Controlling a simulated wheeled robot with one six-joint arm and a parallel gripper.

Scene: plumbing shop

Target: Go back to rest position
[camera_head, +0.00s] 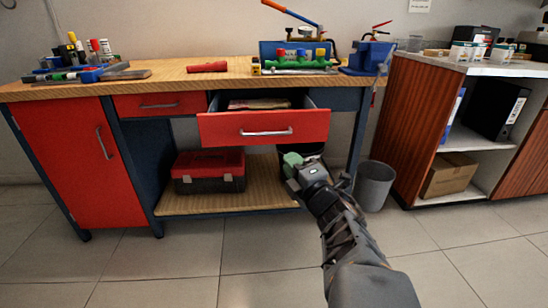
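My gripper (294,164) is at the end of my arm, which reaches up from the lower right. It is in front of the workbench, just below the right end of the open red drawer (224,127). A pale green patch shows at its tip; I cannot tell whether it is part of the gripper or something else. The fingers are too small and turned away to show whether they are open or shut. The drawer is pulled out, with some flat items (260,104) inside. I cannot tell whether the gripper touches the drawer.
A red toolbox (208,171) is on the lower shelf. A grey bin (373,186) stands right. The tiled floor in front is clear.

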